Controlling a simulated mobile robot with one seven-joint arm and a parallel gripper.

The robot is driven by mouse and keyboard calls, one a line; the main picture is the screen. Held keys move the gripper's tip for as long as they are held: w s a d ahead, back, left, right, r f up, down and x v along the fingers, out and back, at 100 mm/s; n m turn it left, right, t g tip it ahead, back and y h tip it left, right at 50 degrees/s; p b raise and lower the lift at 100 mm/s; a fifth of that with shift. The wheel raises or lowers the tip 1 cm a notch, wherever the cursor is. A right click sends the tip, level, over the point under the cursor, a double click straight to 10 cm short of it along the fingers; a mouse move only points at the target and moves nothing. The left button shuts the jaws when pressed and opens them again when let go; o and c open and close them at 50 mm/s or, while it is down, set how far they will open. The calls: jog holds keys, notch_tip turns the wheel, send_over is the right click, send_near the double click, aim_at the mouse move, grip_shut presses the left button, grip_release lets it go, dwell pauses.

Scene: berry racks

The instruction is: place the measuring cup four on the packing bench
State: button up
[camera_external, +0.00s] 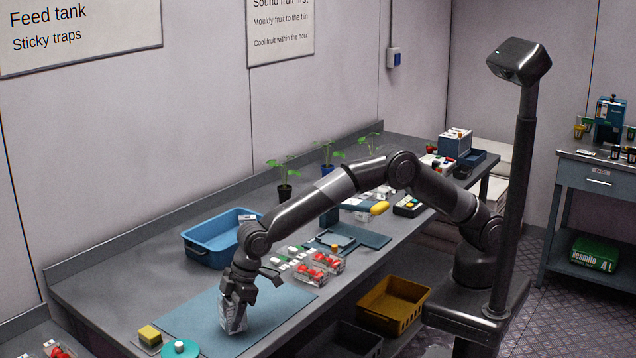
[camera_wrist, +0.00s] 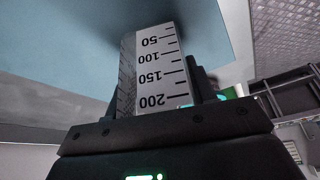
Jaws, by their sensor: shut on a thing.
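The measuring cup (camera_external: 233,316) is a clear-grey upright vessel held in my gripper (camera_external: 238,297) over the blue mat (camera_external: 185,318) at the near end of the grey packing bench (camera_external: 110,262). In the wrist view the measuring cup (camera_wrist: 155,70) shows a white scale marked 50 to 200, upside down in the picture. My gripper (camera_wrist: 155,108) is shut on it, with a dark finger on each side. The cup's lower end is at or very close to the mat; I cannot tell whether it touches. No number four is visible on it.
A yellow-topped block (camera_external: 149,335) and a teal round lid (camera_external: 180,349) are at the mat's near left. Punnets of red fruit (camera_external: 318,266) lie to the right. A blue crate (camera_external: 215,240) stands behind. The mat's left part is clear.

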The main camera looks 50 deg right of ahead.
jog(key=shift+f, duration=0.4)
jog(key=shift+f, duration=0.2)
jog(key=o, duration=1)
jog(key=v, duration=1.2)
jog(key=shift+d+r, duration=0.1)
jog(key=shift+r, duration=0.05)
